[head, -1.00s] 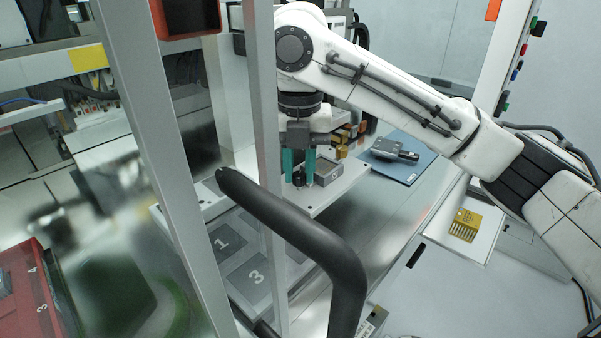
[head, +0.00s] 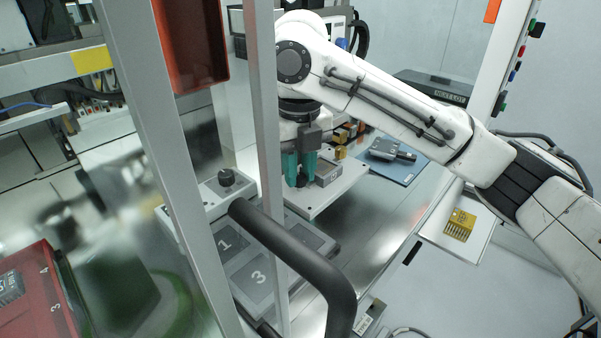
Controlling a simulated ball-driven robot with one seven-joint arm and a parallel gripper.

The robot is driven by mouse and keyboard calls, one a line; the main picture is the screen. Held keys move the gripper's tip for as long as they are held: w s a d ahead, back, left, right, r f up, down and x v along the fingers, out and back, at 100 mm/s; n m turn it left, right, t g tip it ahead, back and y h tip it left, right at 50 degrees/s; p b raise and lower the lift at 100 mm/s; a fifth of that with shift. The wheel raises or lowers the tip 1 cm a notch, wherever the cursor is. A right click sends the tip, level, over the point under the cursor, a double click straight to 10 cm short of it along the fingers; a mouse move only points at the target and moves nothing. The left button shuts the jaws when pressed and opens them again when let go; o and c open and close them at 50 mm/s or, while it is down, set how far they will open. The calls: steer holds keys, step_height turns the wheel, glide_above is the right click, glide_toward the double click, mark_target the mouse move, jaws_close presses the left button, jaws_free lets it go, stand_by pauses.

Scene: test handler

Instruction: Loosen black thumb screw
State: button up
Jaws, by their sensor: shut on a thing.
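A grey block-like fixture (head: 329,171) sits on the plate just right of the fingers. A second black knob (head: 226,177) stands on a light grey block at the left, apart from my gripper.
A grey upright post (head: 268,150) and a thick black handle bar (head: 310,265) stand in front of the work area. Numbered grey pads (head: 258,279) lie below the plate. A blue mat (head: 408,165) with a metal part is at the right. A yellow comb-like part (head: 459,225) lies farther right.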

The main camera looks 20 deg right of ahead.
steer(key=shift+n, duration=0.5)
steer(key=shift+n+p, duration=0.4)
steer(key=shift+n, duration=1.2)
steer(key=shift+n, duration=1)
steer(key=o, duration=0.5)
